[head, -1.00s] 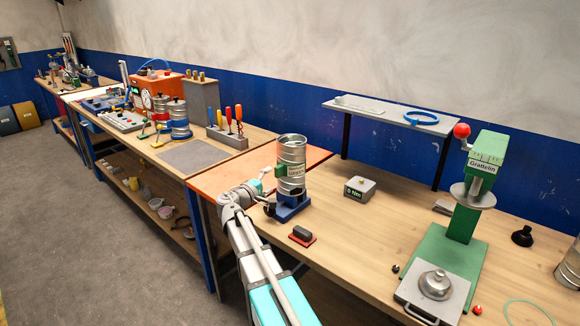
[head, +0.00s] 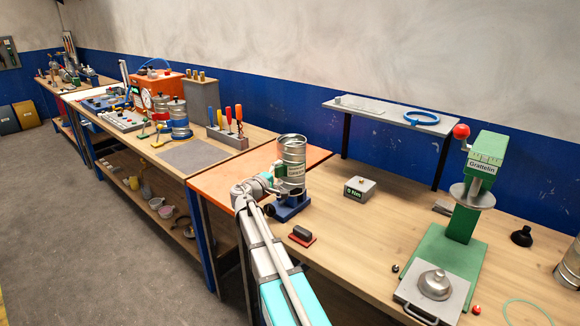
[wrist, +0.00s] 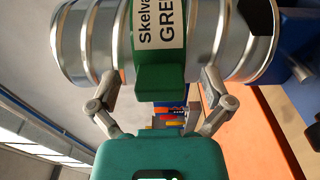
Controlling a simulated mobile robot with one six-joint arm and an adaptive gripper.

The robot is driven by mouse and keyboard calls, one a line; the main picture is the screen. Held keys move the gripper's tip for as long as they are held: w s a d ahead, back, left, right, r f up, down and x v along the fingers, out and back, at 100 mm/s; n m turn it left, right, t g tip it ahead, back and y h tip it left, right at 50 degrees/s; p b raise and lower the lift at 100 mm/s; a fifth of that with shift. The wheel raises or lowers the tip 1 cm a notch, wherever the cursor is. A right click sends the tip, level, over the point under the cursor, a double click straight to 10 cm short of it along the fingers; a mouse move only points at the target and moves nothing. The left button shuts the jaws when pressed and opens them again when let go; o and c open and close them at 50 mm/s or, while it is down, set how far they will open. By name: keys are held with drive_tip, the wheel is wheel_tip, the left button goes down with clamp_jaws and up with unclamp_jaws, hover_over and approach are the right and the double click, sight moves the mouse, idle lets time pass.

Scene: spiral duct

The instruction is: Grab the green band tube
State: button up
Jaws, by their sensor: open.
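The green band tube (head: 292,152) is a ribbed silver duct standing upright in a blue stand (head: 292,208) on the workbench. In the wrist view, the tube (wrist: 95,35) lies across the top of the picture, with a white label and its green band (wrist: 160,75) in the middle. My gripper (wrist: 160,88) is open. Its two fingers lie on either side of the green band's block, their tips close to the silver wall; I cannot tell whether they touch. In the head view, my gripper (head: 278,178) is at the tube's left side and hides part of the band.
A black and red block (head: 302,235) and a grey box (head: 360,188) marked "0 Nm" stand near the tube. A green press (head: 465,220) is at the right. A raised shelf (head: 395,117) stands behind. An orange mat (head: 225,180) lies left of the tube.

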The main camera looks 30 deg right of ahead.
drive_tip(key=shift+c, duration=0.3)
clamp_jaws()
idle(0.3)
drive_tip(key=shift+r, duration=0.2)
wheel_tip(320, 180, up, 2)
drive_tip(key=p, duration=0.2)
drive_tip(key=shift+r+p, duration=0.15)
drive_tip(key=shift+p, duration=0.25)
drive_tip(key=s+a+r+p, duration=0.4)
drive_tip(key=s+r+p, duration=0.6)
drive_tip(key=s, duration=0.3)
drive_tip(key=shift+s+a+r, duration=0.15)
drive_tip(key=shift+a, duration=0.05)
